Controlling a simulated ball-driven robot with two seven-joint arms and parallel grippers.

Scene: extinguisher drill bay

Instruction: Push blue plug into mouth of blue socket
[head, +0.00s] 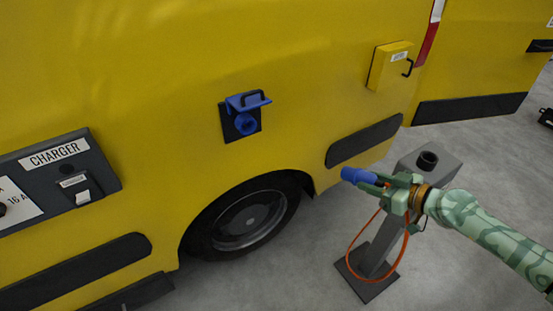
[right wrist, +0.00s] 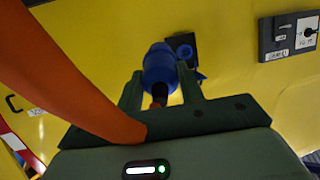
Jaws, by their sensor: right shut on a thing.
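The blue socket (head: 246,124) is on the yellow van's side above the wheel, with its blue flap lid (head: 248,101) raised over the round mouth. My right gripper (head: 372,180) is shut on the blue plug (head: 354,175), which points left toward the van. Plug and socket are well apart in the head view. In the right wrist view the plug (right wrist: 160,68) sits between the fingers (right wrist: 160,88), and the socket (right wrist: 188,62) shows partly behind it. An orange cable (head: 352,240) hangs from the plug side. My left gripper is not in view.
A grey post (head: 385,235) with a black holder (head: 427,160) on top stands beside my right gripper. A charger panel (head: 60,180) is at left. A yellow box (head: 390,66) with a handle is on the van at upper right. Floor is clear between post and wheel (head: 245,218).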

